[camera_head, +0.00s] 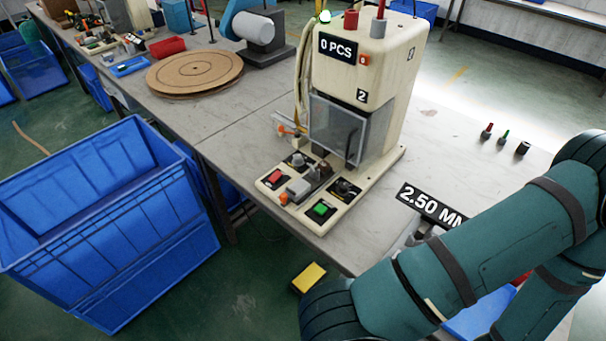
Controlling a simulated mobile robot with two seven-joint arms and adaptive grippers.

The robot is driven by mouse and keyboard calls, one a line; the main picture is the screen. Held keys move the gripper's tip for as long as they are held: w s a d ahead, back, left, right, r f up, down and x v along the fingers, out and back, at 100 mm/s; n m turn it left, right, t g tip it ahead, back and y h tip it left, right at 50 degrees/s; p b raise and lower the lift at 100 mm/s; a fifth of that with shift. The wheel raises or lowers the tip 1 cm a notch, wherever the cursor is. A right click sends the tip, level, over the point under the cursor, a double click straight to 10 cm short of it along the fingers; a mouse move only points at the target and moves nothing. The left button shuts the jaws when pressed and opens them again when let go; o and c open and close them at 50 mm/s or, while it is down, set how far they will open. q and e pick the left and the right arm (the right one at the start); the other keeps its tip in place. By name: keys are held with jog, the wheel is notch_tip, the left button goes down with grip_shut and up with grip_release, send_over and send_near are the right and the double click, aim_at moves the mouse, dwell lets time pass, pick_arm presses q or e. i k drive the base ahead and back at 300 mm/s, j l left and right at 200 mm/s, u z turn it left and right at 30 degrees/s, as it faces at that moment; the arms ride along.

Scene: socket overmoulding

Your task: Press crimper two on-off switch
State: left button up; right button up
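Crimper two (378,78) is the cream machine with a "2" label and a "0 PCS" display, standing on the grey table. A small red switch (363,60) sits on its front beside the display. Its base carries a red button (274,176), a green button (321,209) and black knobs. Which control is the on-off switch is not labelled legibly. A clear guard (335,128) covers the crimper's front. My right arm crosses the lower right, apart from the crimper in the picture; its gripper does not show. My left arm and gripper are out of view.
A black "2.50 MM" sign (432,205) is right of the crimper, close to my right arm. A large blue crate (110,215) stands on the floor at left. A round brown board (194,72) lies behind left.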

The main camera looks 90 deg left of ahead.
aim_at(275, 177)
jog(key=u, duration=3.25)
